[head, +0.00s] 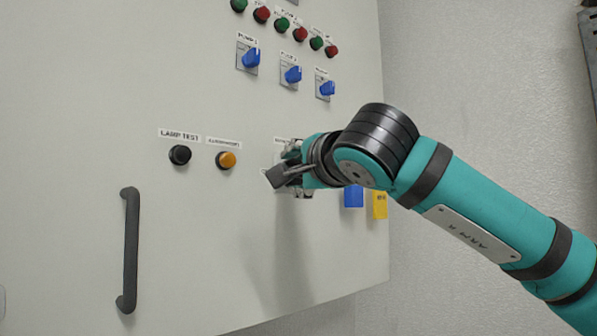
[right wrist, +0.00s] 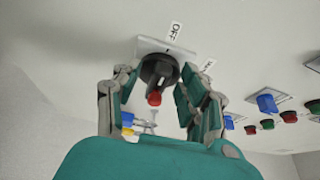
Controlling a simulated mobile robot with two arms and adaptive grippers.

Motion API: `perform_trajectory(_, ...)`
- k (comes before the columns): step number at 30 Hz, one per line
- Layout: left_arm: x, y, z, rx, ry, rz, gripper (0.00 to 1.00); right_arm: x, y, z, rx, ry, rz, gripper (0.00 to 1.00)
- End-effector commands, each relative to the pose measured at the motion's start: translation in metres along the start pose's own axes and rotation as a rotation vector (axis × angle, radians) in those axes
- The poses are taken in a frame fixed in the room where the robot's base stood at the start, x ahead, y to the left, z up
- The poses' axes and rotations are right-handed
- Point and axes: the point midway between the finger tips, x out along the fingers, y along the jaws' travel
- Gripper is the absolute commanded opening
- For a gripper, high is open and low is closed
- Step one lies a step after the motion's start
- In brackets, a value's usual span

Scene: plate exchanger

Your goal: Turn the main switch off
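The main switch (right wrist: 158,72) is a black rotary knob with a red tip on a pale square plate, seen in the right wrist view. Its red tip points toward the bottom of that picture, away from the OFF label (right wrist: 174,31) above the plate. My right gripper (right wrist: 158,98) is open, with one finger on each side of the knob and visible gaps between. I cannot tell how deep the fingers reach around it. In the head view my right gripper (head: 287,168) is at the cabinet front and hides the switch. My left gripper is not in view.
The cabinet (head: 80,90) carries a black lamp test button (head: 180,155), an orange button (head: 227,160), blue selector switches (head: 292,75) and rows of red and green lamps above. A dark handle (head: 129,250) stands out at lower left. A blue tag (head: 353,196) and yellow tag (head: 380,205) sit beside my gripper.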

Motion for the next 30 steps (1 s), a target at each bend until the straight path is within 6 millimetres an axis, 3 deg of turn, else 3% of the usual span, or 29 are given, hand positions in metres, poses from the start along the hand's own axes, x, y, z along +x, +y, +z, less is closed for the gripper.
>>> perform_trajectory(8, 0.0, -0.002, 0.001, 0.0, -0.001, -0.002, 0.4, -0.015, -0.002, -0.001, 0.001, 0.0, -0.003, 0.42)
perform_trajectory(21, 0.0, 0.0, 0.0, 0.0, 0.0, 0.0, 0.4, -0.101, -0.001, 0.0, -0.001, 0.0, -0.002, 0.42)
perform_trajectory(30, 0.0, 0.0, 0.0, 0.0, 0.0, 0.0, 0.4, -0.12, 0.0, 0.0, 0.0, 0.0, 0.0, 0.42)
